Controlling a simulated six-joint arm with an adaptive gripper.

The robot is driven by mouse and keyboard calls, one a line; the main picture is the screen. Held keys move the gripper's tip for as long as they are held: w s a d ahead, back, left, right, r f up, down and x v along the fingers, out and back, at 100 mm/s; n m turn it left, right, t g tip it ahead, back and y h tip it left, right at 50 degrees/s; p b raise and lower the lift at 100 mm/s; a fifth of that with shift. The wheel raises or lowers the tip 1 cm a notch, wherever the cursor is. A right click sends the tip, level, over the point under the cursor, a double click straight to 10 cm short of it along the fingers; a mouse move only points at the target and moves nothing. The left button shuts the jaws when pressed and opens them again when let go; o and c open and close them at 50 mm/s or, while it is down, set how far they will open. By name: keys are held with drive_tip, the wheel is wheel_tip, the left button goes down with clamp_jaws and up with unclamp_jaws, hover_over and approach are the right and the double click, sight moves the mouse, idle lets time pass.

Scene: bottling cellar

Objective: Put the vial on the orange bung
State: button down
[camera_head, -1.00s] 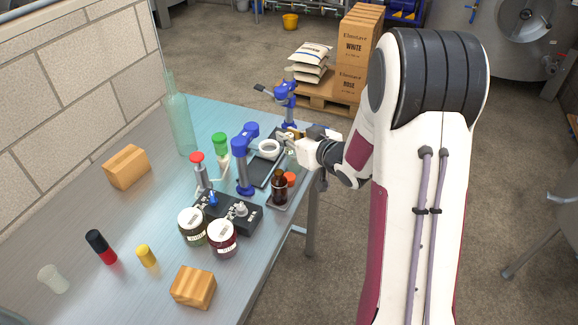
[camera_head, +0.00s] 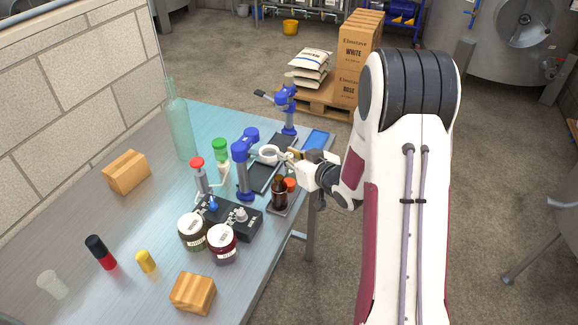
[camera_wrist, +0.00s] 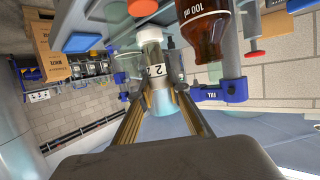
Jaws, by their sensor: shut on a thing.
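The vial (camera_wrist: 155,72) is clear with a pale lower part, a white end and a label marked 2. It sits between the two fingers of my gripper (camera_wrist: 158,110), which is shut on it. In the head view my gripper (camera_head: 292,160) is above the right edge of the bench, and I cannot make out the vial clearly there. The orange bung (camera_head: 290,184) is on the bench beside a brown bottle, a little nearer the camera than my gripper. In the wrist view the orange bung (camera_wrist: 142,8) is at the top edge, apart from the vial's white end.
The brown bottle (camera_head: 279,193) is close beside the bung; it also shows in the wrist view (camera_wrist: 208,30). A blue clamp stand (camera_head: 243,165) and a white ring (camera_head: 268,154) are left of my gripper. Two jars (camera_head: 221,243) stand nearer.

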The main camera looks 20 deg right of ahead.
drive_tip(key=shift+f, duration=1.95)
drive_tip(key=shift+f, duration=0.15)
drive_tip(key=c, duration=2.2)
unclamp_jaws()
drive_tip(key=shift+r, duration=0.2)
drive_tip(key=shift+v, duration=6.05)
drive_tip(key=shift+d, duration=0.1)
